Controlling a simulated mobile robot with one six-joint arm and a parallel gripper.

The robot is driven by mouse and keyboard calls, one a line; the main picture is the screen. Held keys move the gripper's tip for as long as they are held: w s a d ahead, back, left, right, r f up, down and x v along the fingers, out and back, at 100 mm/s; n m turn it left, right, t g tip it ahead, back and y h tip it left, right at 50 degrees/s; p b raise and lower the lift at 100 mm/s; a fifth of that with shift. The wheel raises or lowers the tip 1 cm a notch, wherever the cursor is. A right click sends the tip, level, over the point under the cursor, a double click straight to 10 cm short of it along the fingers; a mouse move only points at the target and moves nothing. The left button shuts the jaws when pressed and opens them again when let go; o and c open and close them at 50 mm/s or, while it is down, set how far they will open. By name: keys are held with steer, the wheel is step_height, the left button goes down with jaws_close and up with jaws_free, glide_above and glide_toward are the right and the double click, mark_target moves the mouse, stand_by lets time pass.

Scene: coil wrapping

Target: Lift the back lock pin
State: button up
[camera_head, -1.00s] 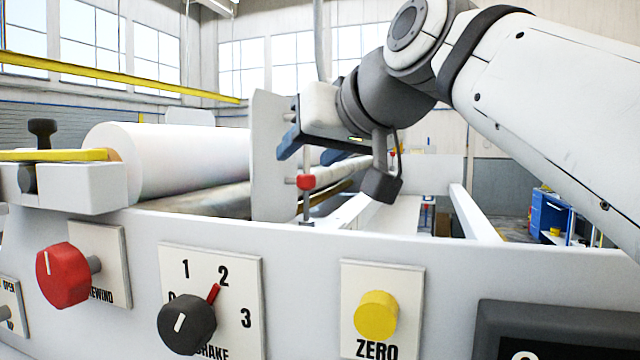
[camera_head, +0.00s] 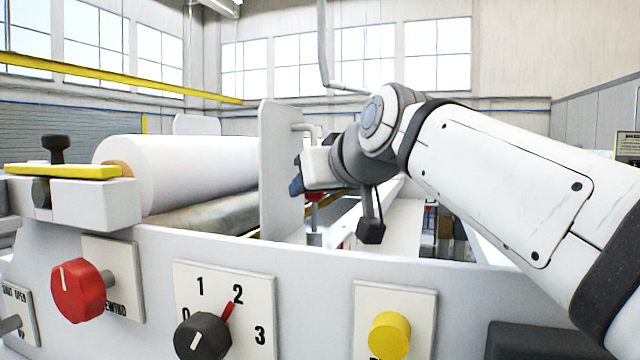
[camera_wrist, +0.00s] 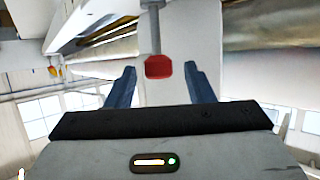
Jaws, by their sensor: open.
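My gripper (camera_head: 297,182) is open beside the tall white plate, low over the machine frame. In the wrist view its two blue fingers (camera_wrist: 161,72) stand apart, on either side of a red piece (camera_wrist: 158,67) on a grey rod (camera_wrist: 153,30). The red piece sits between the fingertips with a gap on each side. In the head view the red piece (camera_head: 315,197) shows just under my gripper, partly hidden. A black-knobbed pin (camera_head: 56,148) stands at the yellow bar (camera_head: 75,171) on the left. I cannot tell whether either is the back lock pin.
The white plate (camera_head: 282,165) stands close on the left of my gripper. A large white roll (camera_head: 195,168) lies left of it. The front panel carries a red knob (camera_head: 80,290), a black brake dial (camera_head: 202,337) and a yellow button (camera_head: 390,335).

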steer(key=shift+c, duration=0.2)
jaws_close()
steer(key=shift+r, duration=0.15)
step_height(320, 180, up, 3)
steer(key=shift+f+p, duration=0.1)
steer(key=shift+p, duration=0.65)
steer(key=shift+c, duration=0.7)
jaws_free()
steer(key=shift+o, duration=0.9)
